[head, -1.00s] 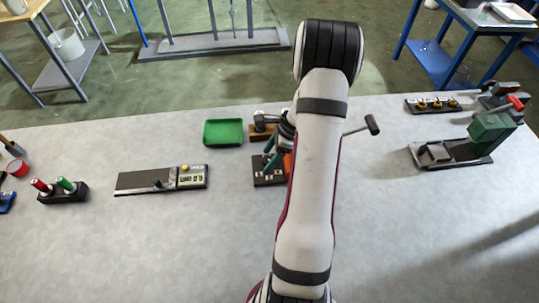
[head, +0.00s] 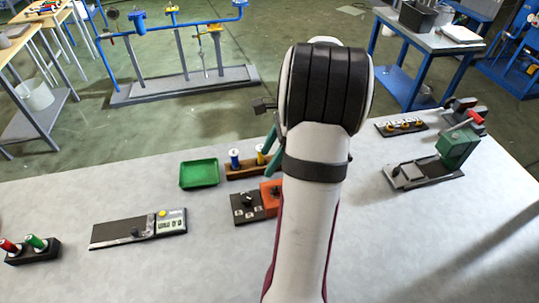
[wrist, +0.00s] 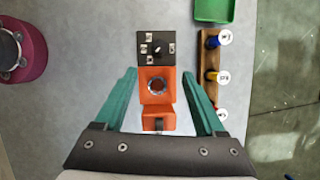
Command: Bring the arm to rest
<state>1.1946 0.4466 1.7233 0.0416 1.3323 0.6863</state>
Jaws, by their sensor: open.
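My arm (head: 310,215) reaches out over the grey table, and its wrist end hides most of my gripper in the head view. One teal finger (head: 272,140) shows left of the wrist. In the wrist view my gripper (wrist: 160,73) is open and empty, with its two teal fingers spread wide. Below and between them is an orange block (wrist: 152,102) with a round dark opening, joined to a black panel (wrist: 147,56) with a knob. In the head view the orange block (head: 269,188) is partly hidden by my arm.
A wooden rack (head: 240,173) with blue and yellow pieces stands by the green tray (head: 199,174). A flat gauge unit (head: 125,231) lies to the left. A green machine (head: 455,145) stands at the right. The front table area is clear.

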